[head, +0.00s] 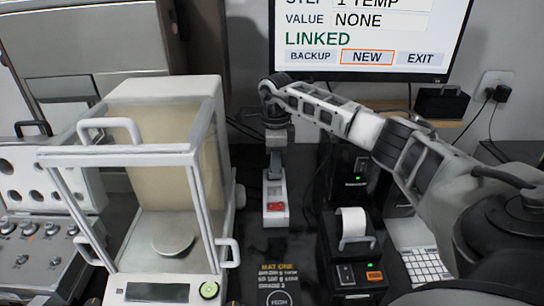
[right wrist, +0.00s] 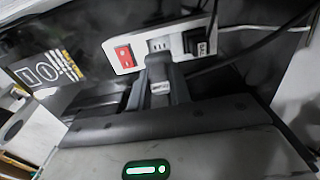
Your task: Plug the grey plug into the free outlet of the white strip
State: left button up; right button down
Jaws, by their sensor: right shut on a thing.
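The white strip (head: 276,211) lies on the dark table below my right gripper (head: 277,150) in the head view. In the right wrist view the strip (right wrist: 142,57) shows a red switch at its left, a free outlet (right wrist: 158,44) in the middle and a black plug (right wrist: 196,42) in the outlet at its right. My right gripper (right wrist: 157,88) is shut on the grey plug (right wrist: 157,70). The plug's end is close to the free outlet; I cannot tell whether it touches. In the head view the plug is hidden by the gripper. My left gripper is not in view.
A balance with a glass draft shield (head: 150,200) stands to the left of the strip. A small printer with a paper roll (head: 352,230) stands to its right. A monitor (head: 370,35) is behind. A black mat with print (head: 280,280) lies in front.

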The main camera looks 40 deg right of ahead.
aim_at(275, 175)
jog(key=shift+f+b, duration=0.55)
jog(key=shift+f, duration=0.35)
jog(key=shift+f+b, duration=1.15)
jog(key=shift+f, duration=0.4)
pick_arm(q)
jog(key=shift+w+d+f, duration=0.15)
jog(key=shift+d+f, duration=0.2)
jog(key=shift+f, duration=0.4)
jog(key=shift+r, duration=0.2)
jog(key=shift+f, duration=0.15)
pick_arm(e)
jog(key=shift+f, duration=0.15)
pick_arm(q)
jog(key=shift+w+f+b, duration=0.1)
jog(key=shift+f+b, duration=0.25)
jog(key=shift+b, duration=0.1)
pick_arm(e)
jog(key=shift+a+f, duration=0.1)
jog(key=shift+f, duration=0.7)
